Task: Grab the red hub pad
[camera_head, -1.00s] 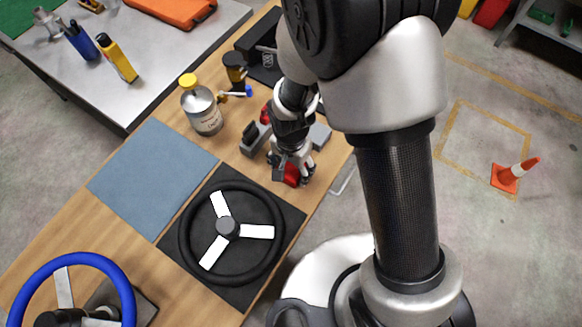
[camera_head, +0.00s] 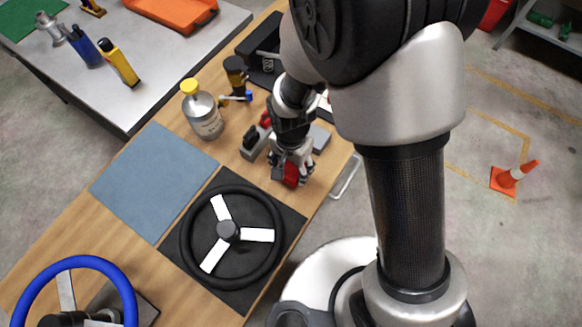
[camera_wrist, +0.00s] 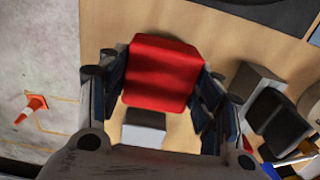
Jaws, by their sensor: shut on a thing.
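The red hub pad (camera_wrist: 162,72) is a red block with rounded edges between the two fingers of my gripper (camera_wrist: 162,92) in the wrist view. My gripper is shut on it, with a finger against each side. In the head view the red pad (camera_head: 291,173) shows between the fingertips of my gripper (camera_head: 290,178), over the wooden table near its right edge. The fingers hide part of the pad there. A small grey block (camera_wrist: 145,128) shows below the pad in the wrist view.
A black steering wheel with white spokes (camera_head: 265,198) lies on a dark mat just in front. Grey and black blocks (camera_head: 252,145) stand left of my gripper. A silver bottle with a yellow cap (camera_head: 203,115) stands farther left. A blue mat (camera_head: 153,178) is clear.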

